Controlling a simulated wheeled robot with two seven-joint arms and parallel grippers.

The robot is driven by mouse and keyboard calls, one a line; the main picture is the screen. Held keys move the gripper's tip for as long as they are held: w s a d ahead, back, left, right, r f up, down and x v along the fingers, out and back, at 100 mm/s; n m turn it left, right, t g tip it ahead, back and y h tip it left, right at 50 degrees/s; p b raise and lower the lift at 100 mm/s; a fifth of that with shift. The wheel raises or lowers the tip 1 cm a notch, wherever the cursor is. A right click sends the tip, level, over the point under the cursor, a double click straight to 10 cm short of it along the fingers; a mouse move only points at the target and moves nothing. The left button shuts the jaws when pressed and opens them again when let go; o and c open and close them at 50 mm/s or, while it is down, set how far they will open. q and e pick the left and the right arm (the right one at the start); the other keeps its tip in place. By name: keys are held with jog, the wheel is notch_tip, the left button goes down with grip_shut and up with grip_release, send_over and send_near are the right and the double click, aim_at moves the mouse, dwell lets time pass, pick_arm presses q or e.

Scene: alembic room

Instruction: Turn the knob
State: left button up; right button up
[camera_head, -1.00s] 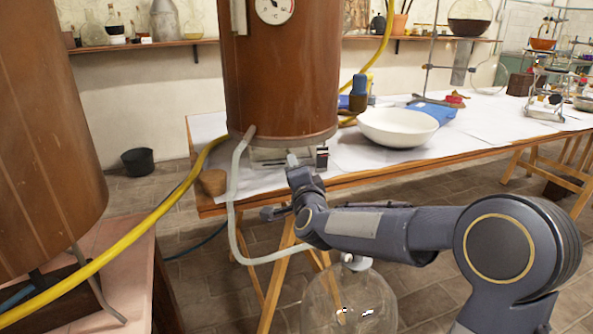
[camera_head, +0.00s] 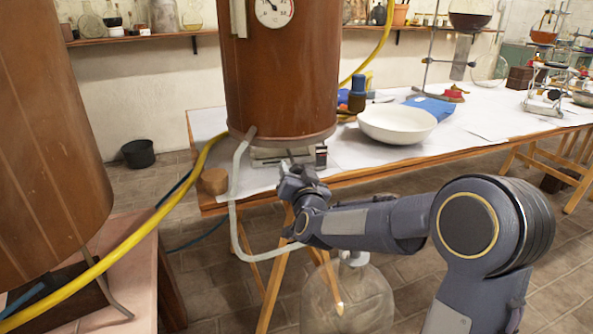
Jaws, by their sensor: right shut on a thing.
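A brown cylindrical vessel (camera_head: 280,85) with a round dial (camera_head: 274,11) stands over a pale, flat burner or heater base (camera_head: 268,156) at the table's front edge. A small dark part with a light face (camera_head: 321,157) sits at the base's right front. My right gripper (camera_head: 289,168) is at the front of the base, its fingers pointing toward it. It is shut on the knob, which is mostly hidden behind the fingers. My left gripper is not in view.
A pale hose (camera_head: 235,200) loops down beside the gripper. A large glass flask (camera_head: 347,295) stands under my right forearm. A white bowl (camera_head: 397,123) and a blue-topped bottle (camera_head: 357,93) are on the table. A yellow hose (camera_head: 150,234) crosses at left, near another brown vessel (camera_head: 45,150).

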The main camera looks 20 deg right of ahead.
jog(key=shift+f+n, duration=0.15)
jog(key=shift+n, duration=0.45)
jog(key=o, duration=1)
jog(key=p+v, duration=0.1)
jog(key=v, duration=0.6)
jog(key=shift+s+a, duration=0.1)
jog(key=shift+s, duration=0.3)
